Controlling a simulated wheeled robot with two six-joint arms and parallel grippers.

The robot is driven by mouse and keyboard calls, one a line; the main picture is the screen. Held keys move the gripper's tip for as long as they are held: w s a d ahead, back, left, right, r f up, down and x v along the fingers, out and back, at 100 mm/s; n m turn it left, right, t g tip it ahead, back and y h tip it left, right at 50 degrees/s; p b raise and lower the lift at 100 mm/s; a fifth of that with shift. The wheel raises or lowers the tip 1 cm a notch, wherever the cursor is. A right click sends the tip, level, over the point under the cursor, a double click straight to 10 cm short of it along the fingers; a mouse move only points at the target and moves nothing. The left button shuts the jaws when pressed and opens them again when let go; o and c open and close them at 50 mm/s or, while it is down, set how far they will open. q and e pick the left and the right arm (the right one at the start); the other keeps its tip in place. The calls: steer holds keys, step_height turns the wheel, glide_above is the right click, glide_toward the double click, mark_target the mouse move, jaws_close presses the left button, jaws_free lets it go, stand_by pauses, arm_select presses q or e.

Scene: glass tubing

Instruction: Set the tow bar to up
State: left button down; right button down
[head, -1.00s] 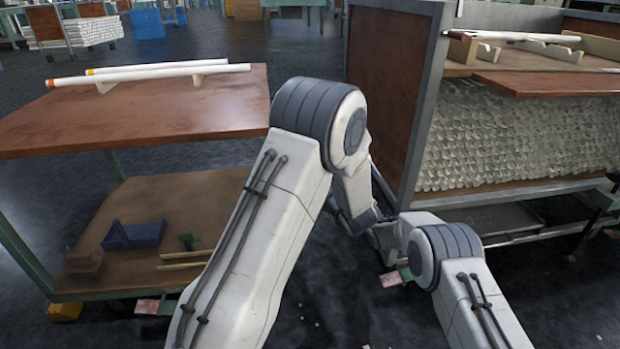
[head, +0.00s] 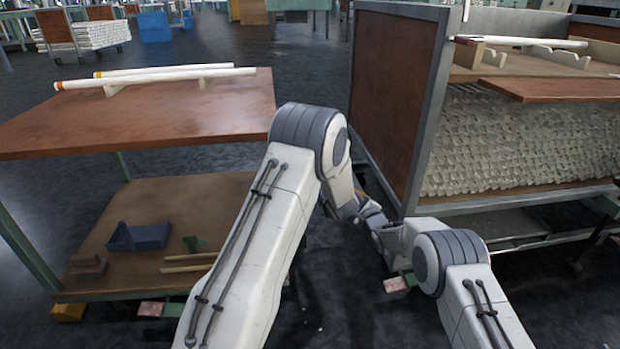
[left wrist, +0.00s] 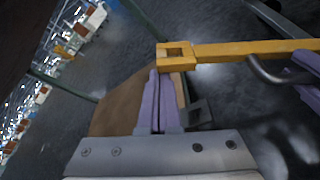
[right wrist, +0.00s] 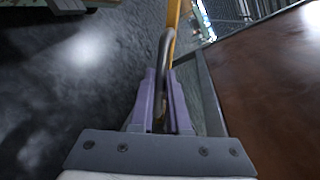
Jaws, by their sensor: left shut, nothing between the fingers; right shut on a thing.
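The tow bar is a yellow bar (left wrist: 235,49) with a square eye at its end, lying across the upper right of the left wrist view. A yellow piece of it also shows at the top of the right wrist view (right wrist: 173,30). A grey curved handle (left wrist: 268,74) sits beside the bar. My right gripper (right wrist: 160,80) is shut on this handle (right wrist: 163,60). My left gripper (left wrist: 165,75) is shut and empty, its tips close to the square eye; I cannot tell whether they touch.
A cart (head: 150,120) with glass tubes on its top stands at left. A framed rack (head: 400,110) with a brown side panel stands at right, close to my arms. Dark floor (head: 270,60) is open behind and between them.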

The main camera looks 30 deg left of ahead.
arm_select(q)
steer(key=shift+w+d+r, duration=0.25)
steer(key=shift+d+r, duration=0.15)
steer(key=shift+r, duration=0.35)
arm_select(e)
steer(key=shift+w+d+r, duration=0.1)
steer(key=c, duration=0.9)
jaws_free()
